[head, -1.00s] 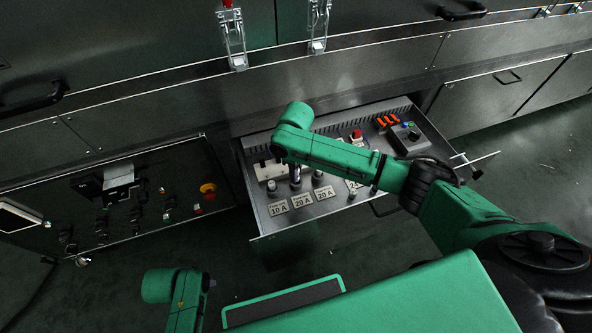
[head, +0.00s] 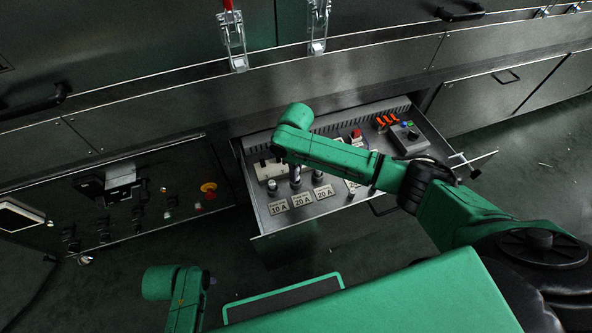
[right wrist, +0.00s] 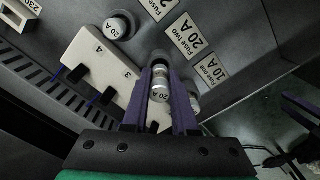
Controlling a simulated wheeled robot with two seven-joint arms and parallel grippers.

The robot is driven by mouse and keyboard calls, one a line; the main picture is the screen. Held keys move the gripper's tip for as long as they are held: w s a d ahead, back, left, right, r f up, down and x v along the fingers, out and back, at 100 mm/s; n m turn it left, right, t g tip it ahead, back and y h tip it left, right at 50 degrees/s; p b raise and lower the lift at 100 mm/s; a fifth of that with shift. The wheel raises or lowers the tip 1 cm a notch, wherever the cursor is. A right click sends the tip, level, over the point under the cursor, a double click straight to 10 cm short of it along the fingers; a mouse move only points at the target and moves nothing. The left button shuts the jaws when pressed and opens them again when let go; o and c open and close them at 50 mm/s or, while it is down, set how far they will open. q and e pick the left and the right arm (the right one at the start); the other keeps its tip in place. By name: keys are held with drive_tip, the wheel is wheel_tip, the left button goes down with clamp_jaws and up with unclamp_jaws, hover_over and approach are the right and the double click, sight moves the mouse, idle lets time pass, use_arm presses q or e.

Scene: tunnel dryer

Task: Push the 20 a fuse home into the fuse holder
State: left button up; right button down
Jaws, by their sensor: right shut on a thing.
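My right gripper (head: 296,180) points down over the drawer panel, above the middle of three fuse labels. In the right wrist view its purple fingers (right wrist: 160,93) are shut on a pale cylindrical fuse (right wrist: 160,97) marked 20 A. The fuse holder is mostly hidden below the fuse and between the fingers; how deep the fuse sits in it I cannot tell. The label reading Fuse two 20 A (right wrist: 187,36) is near it, matching the middle label (head: 302,201) in the head view. My left gripper is not in view; only part of that arm shows at lower left.
Round fuse caps stand on both sides, one marked 20 A (right wrist: 118,27). A white numbered block (right wrist: 97,68) with dark levers is close to the fingers. The open drawer (head: 258,222) also holds a control box (head: 409,138) and a red button (head: 357,134).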

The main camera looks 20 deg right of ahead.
drive_tip(key=shift+r+p, duration=0.1)
drive_tip(key=shift+p, duration=0.45)
drive_tip(key=shift+f+b, duration=0.5)
drive_tip(key=shift+f, duration=0.65)
drive_tip(key=c, duration=0.6)
unclamp_jaws()
drive_tip(key=shift+r, duration=0.1)
wheel_tip(320, 180, up, 14)
drive_tip(key=p, duration=0.4)
drive_tip(key=shift+f, duration=0.25)
drive_tip(key=shift+r, duration=0.4)
